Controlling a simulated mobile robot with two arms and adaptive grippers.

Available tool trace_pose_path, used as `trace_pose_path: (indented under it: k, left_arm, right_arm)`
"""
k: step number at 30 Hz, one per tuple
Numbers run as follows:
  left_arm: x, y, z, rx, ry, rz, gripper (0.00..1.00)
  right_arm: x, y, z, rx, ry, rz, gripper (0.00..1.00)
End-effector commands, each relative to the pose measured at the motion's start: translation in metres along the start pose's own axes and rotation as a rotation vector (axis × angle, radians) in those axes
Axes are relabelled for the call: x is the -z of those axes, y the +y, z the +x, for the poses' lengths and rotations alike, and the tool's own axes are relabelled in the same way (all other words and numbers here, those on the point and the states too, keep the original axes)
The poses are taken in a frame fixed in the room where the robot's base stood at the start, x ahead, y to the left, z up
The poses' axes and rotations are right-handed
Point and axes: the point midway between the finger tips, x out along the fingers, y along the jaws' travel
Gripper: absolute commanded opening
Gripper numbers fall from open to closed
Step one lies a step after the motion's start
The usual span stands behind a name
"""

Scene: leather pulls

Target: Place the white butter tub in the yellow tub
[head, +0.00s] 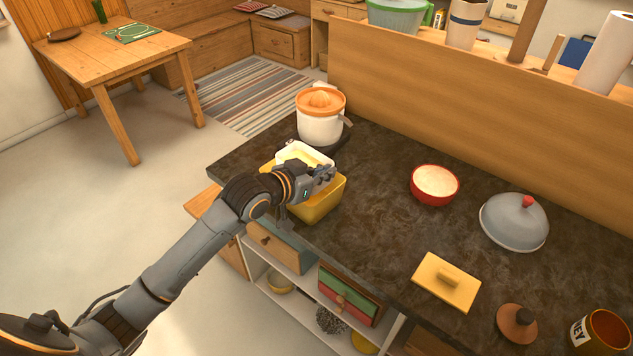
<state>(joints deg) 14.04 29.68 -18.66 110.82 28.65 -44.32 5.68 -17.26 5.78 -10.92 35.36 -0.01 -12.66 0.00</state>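The yellow tub (324,205) stands on the dark counter near its left end. The white butter tub (312,154), with pale yellow butter inside, shows at the yellow tub's far side, over its opening. The yellow tub's wall and my gripper hide its lower part, so I cannot tell whether it rests inside or is held above. My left gripper (318,176) is over the yellow tub, right against the white tub in the picture. Its fingertips are partly hidden, and I cannot tell if they grip the rim. My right gripper is not in view.
A citrus juicer (320,122) stands just behind the tubs. A red bowl (434,185), a grey dome cover (514,222), a yellow lid (446,282), a brown knobbed lid (516,323) and a brown pot (601,333) stand to the right. The counter between is clear.

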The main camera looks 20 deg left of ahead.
Motion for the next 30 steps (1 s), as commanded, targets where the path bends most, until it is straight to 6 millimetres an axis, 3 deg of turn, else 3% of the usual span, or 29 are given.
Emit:
trace_pose_path:
  k: [4,10,14,21,30]
  left_arm:
    - [-0.021,-0.018,0.024,0.000,-0.003,-0.001,0.00]
    - [-0.035,-0.029,0.040,-0.001,0.001,0.001,0.00]
    - [-0.041,-0.035,0.046,0.000,0.000,0.001,0.00]
    - [-0.068,-0.035,0.057,0.000,-0.002,0.000,0.00]
    - [-0.071,-0.034,0.058,-0.001,0.001,0.002,0.00]
  right_arm:
    - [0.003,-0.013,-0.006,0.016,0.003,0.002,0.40]
    - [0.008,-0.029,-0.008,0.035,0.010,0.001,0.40]
    - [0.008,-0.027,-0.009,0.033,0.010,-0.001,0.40]
    - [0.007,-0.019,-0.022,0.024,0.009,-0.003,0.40]
    - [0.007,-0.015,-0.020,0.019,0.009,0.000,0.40]
